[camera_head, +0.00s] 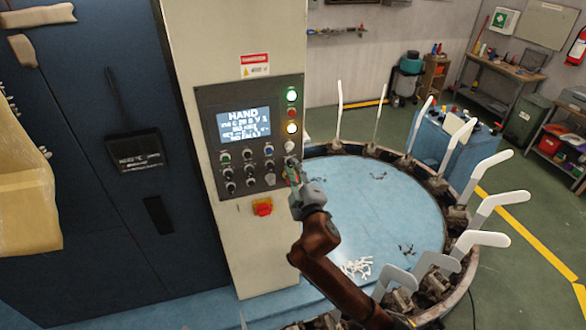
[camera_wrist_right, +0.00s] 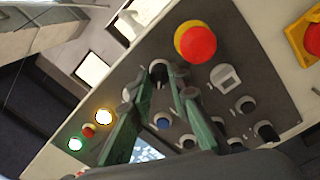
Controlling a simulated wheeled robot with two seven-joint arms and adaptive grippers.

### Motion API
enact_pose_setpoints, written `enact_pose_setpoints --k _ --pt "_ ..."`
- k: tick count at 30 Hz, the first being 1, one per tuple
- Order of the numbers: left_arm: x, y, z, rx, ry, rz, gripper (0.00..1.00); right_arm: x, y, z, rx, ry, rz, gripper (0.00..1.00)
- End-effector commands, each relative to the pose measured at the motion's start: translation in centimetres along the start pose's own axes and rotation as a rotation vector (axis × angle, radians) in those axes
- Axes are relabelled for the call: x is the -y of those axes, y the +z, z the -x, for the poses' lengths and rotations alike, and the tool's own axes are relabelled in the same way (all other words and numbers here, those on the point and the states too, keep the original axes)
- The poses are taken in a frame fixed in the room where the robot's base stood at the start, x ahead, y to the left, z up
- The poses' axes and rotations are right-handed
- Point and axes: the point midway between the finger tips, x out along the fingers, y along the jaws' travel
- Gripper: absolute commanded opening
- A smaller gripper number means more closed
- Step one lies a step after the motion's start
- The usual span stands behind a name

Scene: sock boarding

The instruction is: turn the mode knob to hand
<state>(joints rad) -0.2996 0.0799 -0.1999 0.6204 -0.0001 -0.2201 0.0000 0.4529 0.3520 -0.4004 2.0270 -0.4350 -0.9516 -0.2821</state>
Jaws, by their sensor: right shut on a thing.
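The control panel (camera_head: 222,98) is on the pale column, and its screen (camera_head: 243,124) reads HAND in large letters. My right gripper (camera_head: 291,165) is at the panel's lower right edge. In the right wrist view its two green fingers (camera_wrist_right: 170,75) are closed about a small dark knob (camera_wrist_right: 158,73) on the panel, which I take to be the mode knob. The fingers partly hide the knob, so I cannot read its pointer. My left gripper is in neither view.
Several small knobs and buttons (camera_head: 228,172) sit close by on the panel. A red emergency button (camera_wrist_right: 197,43) is near the fingertips. A red and yellow switch (camera_head: 262,207) is below the panel. The round table (camera_head: 375,200) with upright white sock forms stands to the right.

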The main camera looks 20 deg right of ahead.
Motion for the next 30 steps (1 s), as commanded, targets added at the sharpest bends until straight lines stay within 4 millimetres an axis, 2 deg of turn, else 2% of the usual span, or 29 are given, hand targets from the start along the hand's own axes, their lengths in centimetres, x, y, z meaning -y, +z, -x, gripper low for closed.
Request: enact_pose_setpoints --k 7,8,15,25,30 --pt "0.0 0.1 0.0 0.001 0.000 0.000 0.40 0.2 0.1 0.0 0.002 -0.004 0.001 0.00" --pt "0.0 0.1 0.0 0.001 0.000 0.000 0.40 0.2 0.1 0.0 0.002 -0.004 0.000 0.19" --pt "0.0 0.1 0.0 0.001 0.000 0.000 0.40 0.1 0.1 0.0 0.001 -0.002 -0.001 0.34" --pt "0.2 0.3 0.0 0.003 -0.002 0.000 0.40 0.1 0.0 0.4 0.000 -0.001 -0.001 0.34" --pt "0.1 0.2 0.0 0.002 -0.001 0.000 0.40 0.1 0.0 2.8 -0.001 -0.001 -0.002 0.34"
